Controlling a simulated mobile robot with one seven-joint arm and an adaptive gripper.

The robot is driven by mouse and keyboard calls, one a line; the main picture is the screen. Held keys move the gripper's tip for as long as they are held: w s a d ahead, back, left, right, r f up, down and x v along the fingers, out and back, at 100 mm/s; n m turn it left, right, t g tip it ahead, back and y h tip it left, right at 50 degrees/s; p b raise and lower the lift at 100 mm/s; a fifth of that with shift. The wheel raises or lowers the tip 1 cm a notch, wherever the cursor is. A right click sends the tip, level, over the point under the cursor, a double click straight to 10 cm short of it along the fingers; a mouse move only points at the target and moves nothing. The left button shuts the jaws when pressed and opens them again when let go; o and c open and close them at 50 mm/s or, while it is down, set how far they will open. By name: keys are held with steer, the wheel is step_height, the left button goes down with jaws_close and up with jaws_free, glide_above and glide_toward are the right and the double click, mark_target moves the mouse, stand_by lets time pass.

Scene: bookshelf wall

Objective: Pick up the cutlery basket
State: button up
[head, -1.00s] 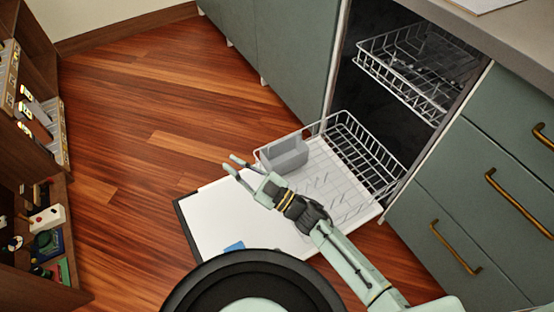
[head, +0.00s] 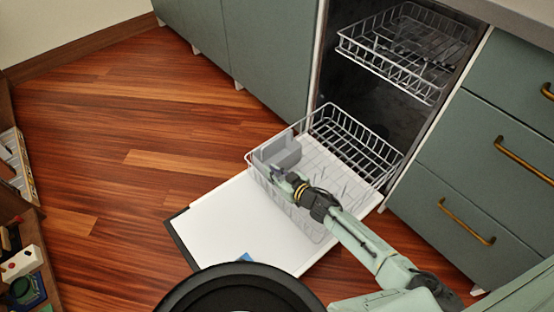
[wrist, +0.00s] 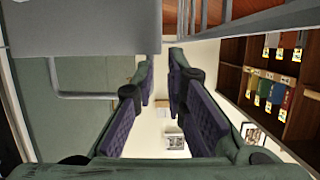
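The cutlery basket (head: 283,150) is a grey open box in the back left corner of the dishwasher's lower rack (head: 372,140). In the wrist view the large grey surface at the upper left looks like the basket (wrist: 85,30). My gripper (head: 277,174) is at the basket's near side, at the left part of the rack, and partly overlaps it in the head view. In the wrist view my gripper (wrist: 162,65) has its two purple-padded fingers apart, with nothing seen between them. I cannot tell whether a finger touches the basket.
The white dishwasher door (head: 230,225) lies open under the lower rack. The upper rack (head: 395,60) is pulled partly out above. Green drawers (head: 480,160) stand at the right. The wooden floor (head: 130,150) at the left is clear. A shelf (head: 25,215) stands at the far left.

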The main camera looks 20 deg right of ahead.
mark_target(259, 161)
steer(key=x, duration=0.5)
steer(key=shift+w+a+f+b, duration=0.15)
steer(key=shift+w+b, duration=0.2)
steer(key=shift+c, duration=0.2)
jaws_close()
stand_by(0.5)
